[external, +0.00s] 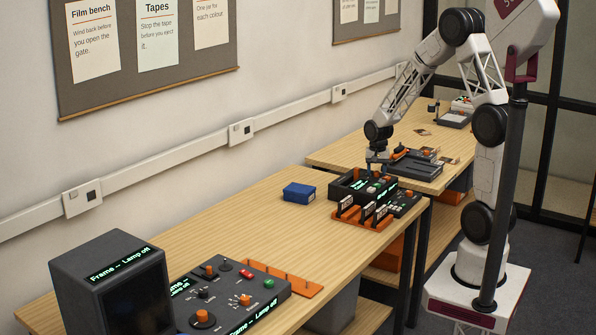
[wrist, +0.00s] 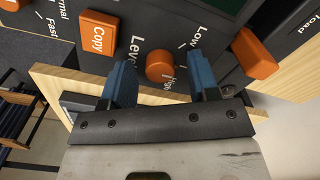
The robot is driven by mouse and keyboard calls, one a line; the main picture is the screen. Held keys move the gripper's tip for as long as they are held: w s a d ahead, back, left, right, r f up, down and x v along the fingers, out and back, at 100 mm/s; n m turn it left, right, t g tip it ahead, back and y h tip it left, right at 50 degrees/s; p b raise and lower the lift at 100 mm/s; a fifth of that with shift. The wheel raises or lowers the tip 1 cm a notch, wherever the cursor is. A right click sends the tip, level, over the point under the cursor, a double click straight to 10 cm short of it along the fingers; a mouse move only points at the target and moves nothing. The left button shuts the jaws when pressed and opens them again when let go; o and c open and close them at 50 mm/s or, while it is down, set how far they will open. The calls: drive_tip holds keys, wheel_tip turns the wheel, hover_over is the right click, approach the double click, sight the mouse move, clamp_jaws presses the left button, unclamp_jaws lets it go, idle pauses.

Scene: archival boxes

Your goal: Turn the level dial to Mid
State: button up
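The level dial (wrist: 160,66) is a small orange round knob on a dark panel, beside the word "Level" in the wrist view. "Low" and part of "High" are printed near it; no "Mid" label is readable, and I cannot tell where the dial points. My gripper (wrist: 163,76) is open, with one blue finger on each side of the dial and gaps showing between. Whether the fingers are at the dial's height is unclear. In the external view my gripper (external: 376,166) is at the dark deck (external: 342,189) with green lit text; the dial cannot be made out there.
An orange Copy button (wrist: 98,33) is left of the dial, and another orange control (wrist: 254,55) is to the right. An orange rack (external: 345,219) with several cassettes stands before the deck. A blue box (external: 299,193) lies left of it, with bare tabletop around.

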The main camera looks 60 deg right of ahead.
sight(377, 172)
drive_tip(key=shift+r, duration=0.1)
drive_tip(key=shift+r, duration=3.8)
drive_tip(key=shift+s+a+r, duration=0.1)
drive_tip(key=shift+a+r, duration=0.1)
drive_tip(key=shift+r, duration=0.05)
drive_tip(key=s+a+r+n+t, duration=0.1)
drive_tip(key=s+a+r+n, duration=0.5)
drive_tip(key=s+a, duration=0.5)
drive_tip(key=s+a+r+n+t, duration=0.1)
drive_tip(key=s+a+r+n, duration=0.4)
drive_tip(key=s+a+r, duration=0.4)
drive_tip(key=shift+s+a+r+n+t, duration=0.35)
drive_tip(key=shift+s+a, duration=0.8)
drive_tip(key=shift+s, duration=1.9)
